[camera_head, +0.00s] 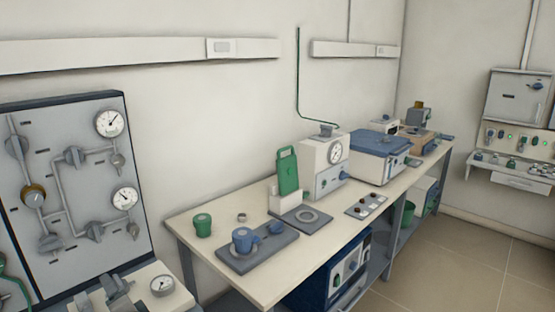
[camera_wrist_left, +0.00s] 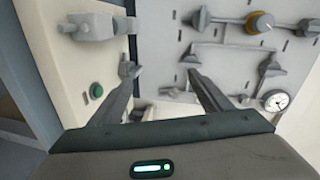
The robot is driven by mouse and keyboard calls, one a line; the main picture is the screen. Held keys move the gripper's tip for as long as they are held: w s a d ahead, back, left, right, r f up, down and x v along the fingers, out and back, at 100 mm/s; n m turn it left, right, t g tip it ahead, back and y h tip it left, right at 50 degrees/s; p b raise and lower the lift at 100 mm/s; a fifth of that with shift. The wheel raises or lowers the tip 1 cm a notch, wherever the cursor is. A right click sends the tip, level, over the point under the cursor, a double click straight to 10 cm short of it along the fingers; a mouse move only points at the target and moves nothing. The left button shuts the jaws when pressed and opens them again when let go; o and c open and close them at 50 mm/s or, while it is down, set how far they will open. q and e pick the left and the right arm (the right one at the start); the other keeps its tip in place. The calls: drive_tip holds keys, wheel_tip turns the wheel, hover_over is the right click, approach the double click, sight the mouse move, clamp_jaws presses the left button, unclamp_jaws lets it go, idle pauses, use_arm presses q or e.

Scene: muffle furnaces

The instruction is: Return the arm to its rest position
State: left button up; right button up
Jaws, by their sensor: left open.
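My left gripper (camera_wrist_left: 161,74) shows in the left wrist view with its two dark fingers spread apart and nothing between them. Its fingertips are in front of a grey panel (camera_wrist_left: 230,62) with pipes, valves and a round gauge. I cannot make out my left gripper in the head view. My right gripper is in neither view.
A grey valve panel (camera_head: 75,262) stands at the left in the head view. A long bench (camera_head: 190,225) carries a green cup (camera_head: 203,225), a blue-topped device (camera_head: 242,240) and a gauge box (camera_head: 324,162). Open floor (camera_head: 440,270) lies at the right.

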use_arm(q)
drive_tip(key=s+d+f+n+g+h, duration=0.2)
drive_tip(key=s+d+f+h, duration=0.25)
drive_tip(key=s+f, duration=0.6)
drive_tip(key=s+d+f+n+g+h, duration=0.1)
drive_tip(key=s+d+f+g+h, duration=0.15)
drive_tip(key=s+d, duration=0.55)
drive_tip(key=s+d+f+n+g+h, duration=0.1)
drive_tip(key=s+d+f+h, duration=0.25)
drive_tip(key=s, duration=0.75)
drive_tip(key=s+d+f+n+g+h, duration=0.1)
drive_tip(key=s+d+f+g+h, duration=0.1)
drive_tip(key=s+d, duration=0.65)
drive_tip(key=s+f+x, duration=0.1)
drive_tip(key=s+x, duration=0.1)
drive_tip(key=x, duration=0.9)
drive_tip(key=s+x, duration=0.2)
drive_tip(key=x, duration=1)
drive_tip(key=s+f+t, duration=0.1)
drive_tip(key=s+f, duration=0.3)
drive_tip(key=f, duration=0.4)
drive_tip(key=s+f+m, duration=0.1)
drive_tip(key=s+f, duration=0.3)
drive_tip(key=f, duration=0.4)
drive_tip(key=shift+s+f+t+h, duration=0.2)
drive_tip(key=shift+t+h, duration=0.15)
